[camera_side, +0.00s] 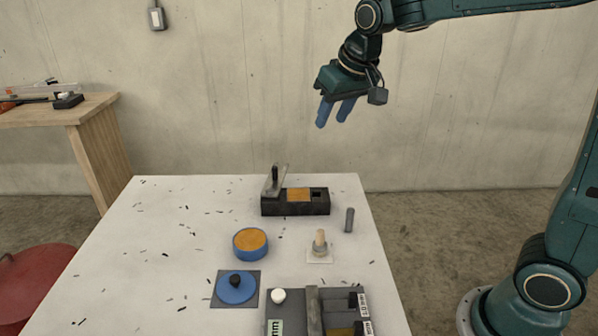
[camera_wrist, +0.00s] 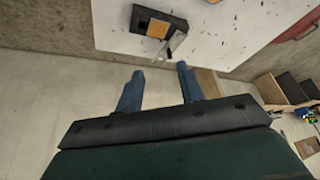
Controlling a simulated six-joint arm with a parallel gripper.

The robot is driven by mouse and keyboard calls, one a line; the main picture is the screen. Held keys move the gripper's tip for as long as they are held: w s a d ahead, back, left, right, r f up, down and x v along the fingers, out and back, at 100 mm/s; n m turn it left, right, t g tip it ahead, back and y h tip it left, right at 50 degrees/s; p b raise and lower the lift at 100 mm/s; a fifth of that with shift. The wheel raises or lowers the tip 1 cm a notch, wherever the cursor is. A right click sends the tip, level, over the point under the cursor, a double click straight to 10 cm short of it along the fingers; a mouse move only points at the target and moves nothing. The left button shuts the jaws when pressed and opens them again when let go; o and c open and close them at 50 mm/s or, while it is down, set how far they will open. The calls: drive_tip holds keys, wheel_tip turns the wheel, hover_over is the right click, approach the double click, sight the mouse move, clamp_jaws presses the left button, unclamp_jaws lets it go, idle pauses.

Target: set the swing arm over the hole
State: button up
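The swing arm (camera_side: 269,187) is a grey metal strip with a dark upright knob, at the left end of a dark block (camera_side: 281,209). It points away from the square dark hole (camera_side: 317,193) at the block's right end. An orange-brown patch (camera_side: 299,195) lies between them on the block's top. In the wrist view the swing arm (camera_wrist: 179,41) juts out beside the block (camera_wrist: 171,19). My gripper (camera_side: 335,114) is high above and behind the block, touching nothing. Its two blue fingers stand apart and empty in the wrist view (camera_wrist: 158,78).
On the white table (camera_side: 180,235) are a blue tub (camera_side: 250,255) with orange contents, a blue lid (camera_side: 236,290), a wooden-handled piece (camera_side: 319,243), a grey cylinder (camera_side: 349,220) and a grey fixture (camera_side: 335,298). Dark shavings are scattered about. The left side is otherwise clear.

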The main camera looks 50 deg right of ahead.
drive_tip(key=w+f, duration=0.4)
drive_tip(key=w, duration=0.5)
drive_tip(key=m, duration=0.2)
approach(275, 167)
wheel_tip(275, 167, up, 3)
drive_tip(key=a, duration=0.1)
drive_tip(key=shift+s+a+g+h, duration=0.1)
drive_tip(key=shift+s+g+h, duration=0.2)
drive_tip(key=shift+s, duration=0.05)
drive_tip(key=x, duration=1.3)
drive_tip(key=shift+w+f, duration=0.1)
drive_tip(key=shift+f, duration=0.25)
clamp_jaws()
